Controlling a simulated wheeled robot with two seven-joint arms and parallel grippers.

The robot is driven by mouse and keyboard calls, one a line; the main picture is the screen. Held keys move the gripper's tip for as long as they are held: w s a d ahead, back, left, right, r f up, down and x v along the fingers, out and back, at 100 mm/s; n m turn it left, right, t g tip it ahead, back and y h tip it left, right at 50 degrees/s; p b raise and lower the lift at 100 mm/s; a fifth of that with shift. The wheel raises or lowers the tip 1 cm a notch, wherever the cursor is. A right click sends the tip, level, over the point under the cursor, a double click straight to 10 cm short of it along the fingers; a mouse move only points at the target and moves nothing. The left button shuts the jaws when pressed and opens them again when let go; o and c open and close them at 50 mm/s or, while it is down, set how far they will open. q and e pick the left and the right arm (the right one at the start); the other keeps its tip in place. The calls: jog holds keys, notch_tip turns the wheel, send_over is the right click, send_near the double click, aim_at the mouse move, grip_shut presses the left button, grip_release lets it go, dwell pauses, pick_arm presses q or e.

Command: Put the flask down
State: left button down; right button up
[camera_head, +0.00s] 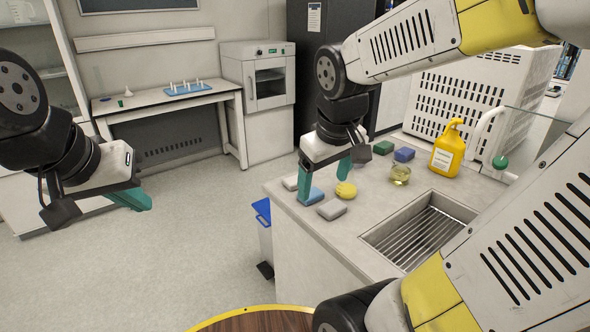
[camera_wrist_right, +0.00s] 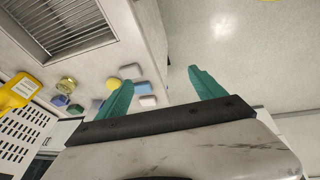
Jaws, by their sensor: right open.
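A small clear glass vessel with yellow liquid (camera_head: 400,174), which looks like the flask, stands upright on the grey counter (camera_head: 290,208) behind the sink. It also shows in the right wrist view (camera_wrist_right: 68,84), left of the fingers. My right gripper (camera_head: 323,190) is open and empty, above the counter's left edge and apart from the flask. Its two teal fingers are spread in the right wrist view (camera_wrist_right: 160,77). My left gripper (camera_head: 130,199) is over the floor at the left, seen from the side; its finger gap is hidden.
Coloured sponges lie near the right gripper: yellow (camera_head: 346,190), grey (camera_head: 331,209), blue (camera_head: 312,196). A yellow bottle (camera_head: 447,148) stands right of the flask. A sink (camera_head: 420,232) takes up the counter's middle. A blue-lidded bin (camera_head: 263,212) stands beside the counter.

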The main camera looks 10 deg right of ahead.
jog(key=s+a+r+m+t+y, duration=0.2)
jog(key=s+a+r+m, duration=0.1)
jog(key=s+a+r, duration=0.1)
jog(key=shift+s+a+r, duration=0.15)
jog(key=shift+s+a, duration=0.3)
dwell(0.8)
